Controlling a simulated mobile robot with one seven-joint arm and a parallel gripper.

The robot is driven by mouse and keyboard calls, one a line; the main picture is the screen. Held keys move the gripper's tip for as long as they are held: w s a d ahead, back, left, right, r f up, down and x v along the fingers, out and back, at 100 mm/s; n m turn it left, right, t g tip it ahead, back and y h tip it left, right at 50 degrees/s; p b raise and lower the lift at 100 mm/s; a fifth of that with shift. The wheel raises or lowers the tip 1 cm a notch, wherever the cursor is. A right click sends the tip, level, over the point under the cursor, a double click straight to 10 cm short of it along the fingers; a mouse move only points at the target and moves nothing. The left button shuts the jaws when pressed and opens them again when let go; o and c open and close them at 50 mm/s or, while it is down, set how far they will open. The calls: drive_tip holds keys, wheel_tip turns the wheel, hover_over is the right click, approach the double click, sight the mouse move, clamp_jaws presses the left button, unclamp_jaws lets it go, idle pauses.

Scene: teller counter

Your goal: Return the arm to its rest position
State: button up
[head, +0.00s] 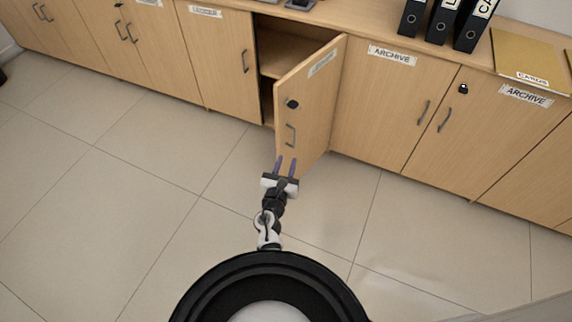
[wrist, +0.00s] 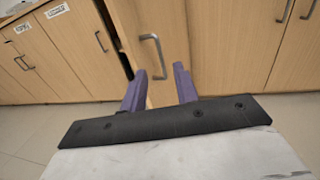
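My arm is stretched out in front of my base in the head view. My gripper (head: 286,166) has its two purple fingers apart with nothing between them. It is just in front of the lower part of an open cabinet door (head: 318,95), below the door's handle (head: 291,134). In the wrist view the gripper (wrist: 160,88) also shows open, with the door's handle (wrist: 153,55) beyond the fingers and apart from them.
The open door swings out into the room, showing a shelf (head: 285,52) inside the cabinet. Closed cabinets (head: 388,105) line both sides. Binders (head: 443,20) and a folder (head: 530,58) are on the counter. The tiled floor (head: 120,190) is clear to the left.

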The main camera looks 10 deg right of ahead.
drive_tip(key=shift+s+a, duration=0.15)
drive_tip(key=shift+s, duration=0.2)
idle(0.3)
